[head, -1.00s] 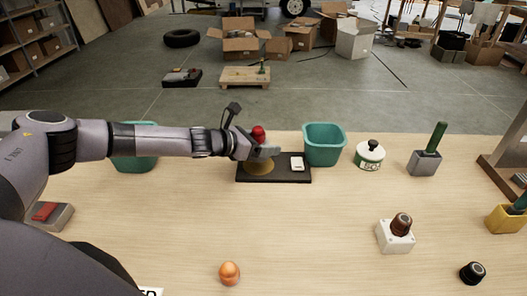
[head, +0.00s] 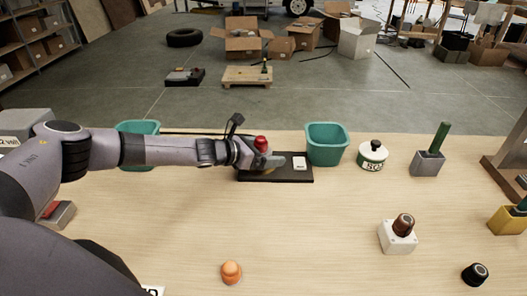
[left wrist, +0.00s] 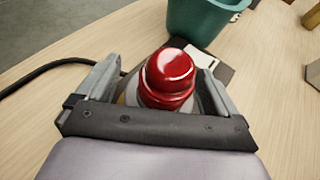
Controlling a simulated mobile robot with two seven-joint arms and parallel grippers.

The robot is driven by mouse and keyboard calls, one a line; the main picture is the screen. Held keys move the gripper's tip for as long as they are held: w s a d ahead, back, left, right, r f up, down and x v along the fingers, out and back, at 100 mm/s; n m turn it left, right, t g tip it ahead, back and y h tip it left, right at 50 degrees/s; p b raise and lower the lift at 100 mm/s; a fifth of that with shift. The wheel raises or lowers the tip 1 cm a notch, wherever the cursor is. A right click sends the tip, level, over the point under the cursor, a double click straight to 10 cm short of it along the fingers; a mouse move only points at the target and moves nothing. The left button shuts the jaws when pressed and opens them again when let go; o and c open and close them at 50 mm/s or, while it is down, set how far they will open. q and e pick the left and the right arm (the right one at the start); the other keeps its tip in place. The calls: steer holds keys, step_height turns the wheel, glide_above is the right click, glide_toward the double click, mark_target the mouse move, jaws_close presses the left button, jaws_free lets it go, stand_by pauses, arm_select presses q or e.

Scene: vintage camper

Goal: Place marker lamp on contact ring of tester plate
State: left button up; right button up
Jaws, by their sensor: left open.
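The marker lamp (head: 261,142) has a glossy red dome. It stands roughly upright over the brass contact ring on the left part of the black tester plate (head: 297,174). My left gripper (head: 268,162) is open, low over the plate, with its fingers at the lamp. In the left wrist view the red lamp (left wrist: 168,78) is between the spread fingers (left wrist: 160,92), with a gap at each side. The gripper hides most of the ring and the lamp's foot, so their exact contact cannot be seen. My right gripper is not in view.
A white switch (head: 299,163) is on the plate's right part. Teal bins (head: 326,144) (head: 138,129) stand behind and to the left.

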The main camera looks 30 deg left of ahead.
arm_select(q)
steer(key=shift+r, duration=0.25)
steer(key=shift+s+a, duration=0.15)
steer(key=v, duration=1.1)
steer(key=shift+s, duration=0.25)
steer(key=shift+a, duration=0.1)
